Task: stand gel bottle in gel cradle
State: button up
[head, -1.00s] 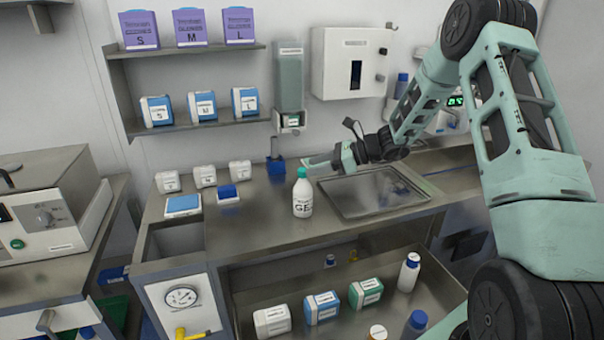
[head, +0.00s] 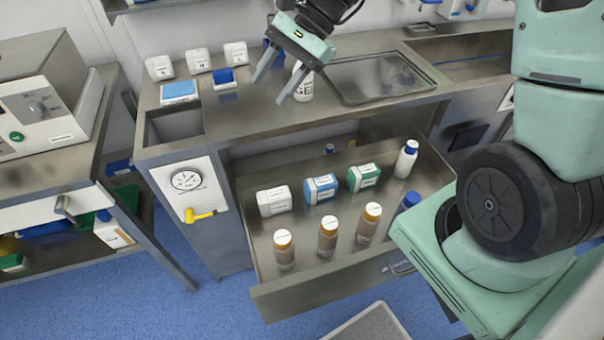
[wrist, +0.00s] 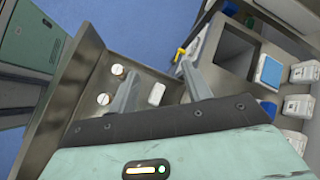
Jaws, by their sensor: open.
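The white gel bottle (head: 303,88) stands upright on the steel counter, left of the sunken tray. My gripper covers its top in the head view, and I do not see it in the wrist view. My gripper (head: 266,92) is open and empty, its fingers pointing down and toward the front left, in front of the bottle. The fingers also show spread in the wrist view (wrist: 160,70), above the open drawer. A small blue holder (head: 271,55) stands on the counter behind my gripper, partly hidden; I cannot tell whether it is the gel cradle.
The open drawer (head: 262,296) holds boxes, brown-capped bottles and a white blue-capped bottle (head: 406,158). White boxes (head: 198,60) and blue items stand at the counter's left, beside a square opening (head: 174,124). The sunken tray (head: 372,98) looks empty.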

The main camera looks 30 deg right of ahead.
jog(key=s+a+n+h, duration=0.3)
jog(key=s+n+h, duration=0.1)
jog(key=s+n, duration=0.6)
jog(key=s+a+n+h, duration=0.4)
jog(key=s+n, duration=0.6)
jog(key=s, duration=0.3)
jog(key=shift+a, duration=0.2)
jog(key=shift+f, duration=0.1)
